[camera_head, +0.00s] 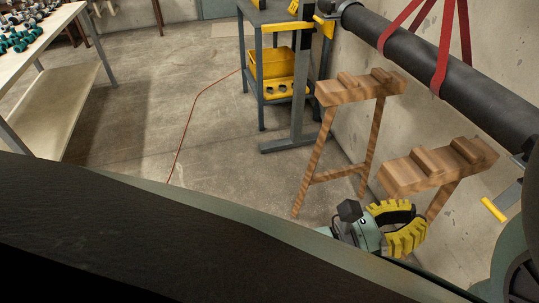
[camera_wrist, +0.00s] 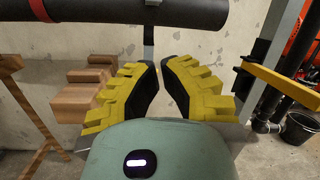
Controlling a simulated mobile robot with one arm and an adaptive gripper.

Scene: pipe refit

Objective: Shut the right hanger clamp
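My gripper (camera_head: 420,215) has yellow ribbed fingers with black pads. In the wrist view its fingertips (camera_wrist: 160,66) lean towards each other, with a narrow empty gap between them. Nothing is held. At the right edge of the head view, a yellow handle (camera_head: 494,210) on a grey metal part hangs below the pipe, apart from my gripper; this looks like the right hanger clamp, largely cut off or hidden. In the wrist view a yellow bar (camera_wrist: 283,84) crosses a grey post to the right of the fingers. I cannot tell whether it is the same handle.
The dark pipe (camera_head: 455,75) runs along the wall, with red straps (camera_head: 440,60) around it. Wooden sawhorses (camera_head: 435,166) stand below it, close beyond my gripper. A blue cart (camera_head: 262,100) with yellow bins stands further back. A black bucket (camera_wrist: 299,129) is at the right.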

